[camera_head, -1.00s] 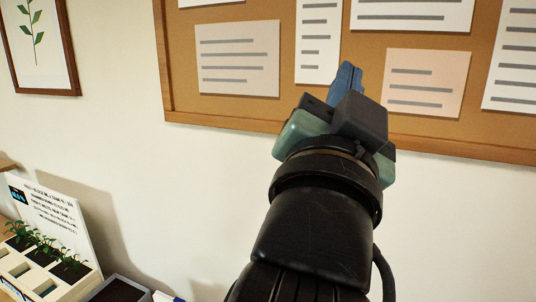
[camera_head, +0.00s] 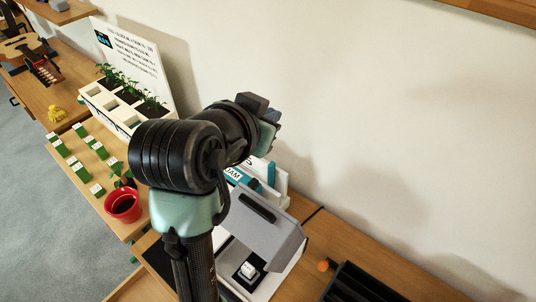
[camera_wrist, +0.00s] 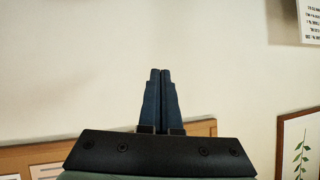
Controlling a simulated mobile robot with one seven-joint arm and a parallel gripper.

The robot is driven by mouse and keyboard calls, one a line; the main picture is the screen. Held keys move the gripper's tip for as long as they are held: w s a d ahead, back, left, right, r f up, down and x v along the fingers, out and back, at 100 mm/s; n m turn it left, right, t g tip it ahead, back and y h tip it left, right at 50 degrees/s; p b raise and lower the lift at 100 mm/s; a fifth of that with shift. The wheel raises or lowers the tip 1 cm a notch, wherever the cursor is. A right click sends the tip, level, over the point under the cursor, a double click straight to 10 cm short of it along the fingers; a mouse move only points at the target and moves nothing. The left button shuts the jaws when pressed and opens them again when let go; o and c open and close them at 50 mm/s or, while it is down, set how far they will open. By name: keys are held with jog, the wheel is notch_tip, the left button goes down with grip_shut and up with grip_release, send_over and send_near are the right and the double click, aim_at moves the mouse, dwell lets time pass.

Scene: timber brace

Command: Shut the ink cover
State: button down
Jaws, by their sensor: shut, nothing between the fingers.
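A grey lid (camera_head: 284,232) with a dark bar on it stands tilted open on a pale box on the shelf in the head view; it looks like the ink cover, though I see no label. Inside the open box a small white block (camera_head: 248,270) sits in a dark recess. My gripper (camera_head: 274,117) is up and behind the lid, near the wall and clear of the lid. In the wrist view my gripper (camera_wrist: 160,74) has its two blue fingers together, with nothing between them, before the bare wall. My arm hides part of the box's left side.
White and teal boxes (camera_head: 279,177) stand behind the lid. A black ribbed tray (camera_head: 358,284) and an orange knob (camera_head: 323,265) are to its right. A red pot (camera_head: 122,206), green-and-white blocks (camera_head: 75,160) and a seedling tray (camera_head: 128,121) are left. The wall at right is clear.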

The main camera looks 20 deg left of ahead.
jog(key=s+a+f+m+g+h, duration=0.1)
jog(key=s+a+f+g+h, duration=0.1)
jog(key=s+f+g, duration=0.55)
jog(key=t+p, duration=0.3)
send_over(257, 198)
jog(key=w+d, duration=0.1)
jog(key=d, duration=0.2)
jog(key=f, duration=0.9)
jog(key=shift+a+f, duration=0.2)
jog(key=shift+f, duration=0.1)
jog(key=s, duration=0.1)
jog(key=s+a+f+p, duration=0.1)
jog(key=shift+s+a, duration=0.15)
jog(key=shift+s, duration=0.25)
jog(key=shift+s+a+f, duration=0.1)
jog(key=shift+s+a, duration=0.05)
jog(key=shift+s, duration=0.2)
jog(key=shift+f, duration=0.1)
